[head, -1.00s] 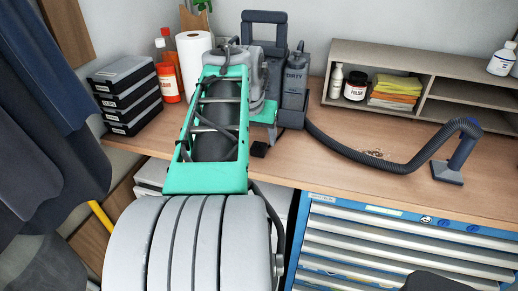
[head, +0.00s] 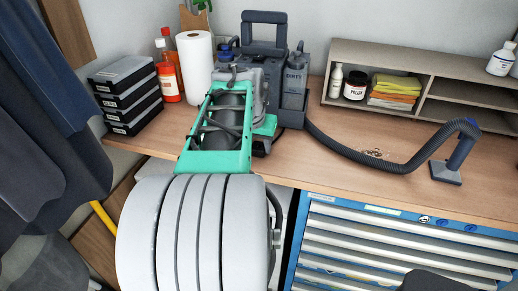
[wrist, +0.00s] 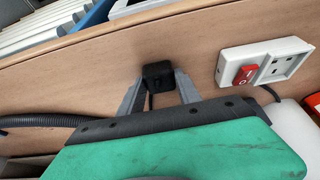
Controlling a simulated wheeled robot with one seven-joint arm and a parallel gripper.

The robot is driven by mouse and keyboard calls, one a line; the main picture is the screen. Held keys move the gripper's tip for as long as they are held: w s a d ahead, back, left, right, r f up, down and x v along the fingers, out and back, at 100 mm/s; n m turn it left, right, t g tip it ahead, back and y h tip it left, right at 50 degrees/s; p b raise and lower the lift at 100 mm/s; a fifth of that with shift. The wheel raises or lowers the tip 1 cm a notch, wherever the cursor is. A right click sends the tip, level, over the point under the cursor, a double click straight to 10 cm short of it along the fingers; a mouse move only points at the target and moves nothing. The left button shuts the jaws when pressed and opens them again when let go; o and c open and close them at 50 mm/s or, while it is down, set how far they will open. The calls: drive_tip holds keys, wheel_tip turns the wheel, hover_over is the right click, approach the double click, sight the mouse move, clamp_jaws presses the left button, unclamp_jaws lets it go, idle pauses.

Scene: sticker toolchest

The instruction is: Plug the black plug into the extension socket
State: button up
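The black plug (wrist: 158,75) sits between the two grey fingertips of my gripper (wrist: 160,82) in the wrist view, over the wooden worktop. A finger lies close against each side of it; I cannot tell if they press on it. Its black cable runs down behind the gripper. The white extension socket (wrist: 265,62), with a red rocker switch (wrist: 246,74) and open socket holes, lies to the right, apart from the plug. In the head view my arm hides the socket and most of the gripper area.
The grey vacuum (head: 294,85) stands behind my arm, its hose (head: 375,160) running right along the worktop (head: 330,165). A paper towel roll (head: 196,70), bottles and stacked black cases (head: 126,92) stand left. The blue drawer chest (head: 400,240) is below the front edge.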

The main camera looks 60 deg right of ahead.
sight(258, 147)
drive_tip(key=c, duration=0.8)
drive_tip(key=shift+o, duration=0.2)
drive_tip(key=shift+r, duration=0.1)
wheel_tip(258, 147, up, 9)
drive_tip(key=shift+r, duration=0.45)
drive_tip(key=shift+r, duration=0.1)
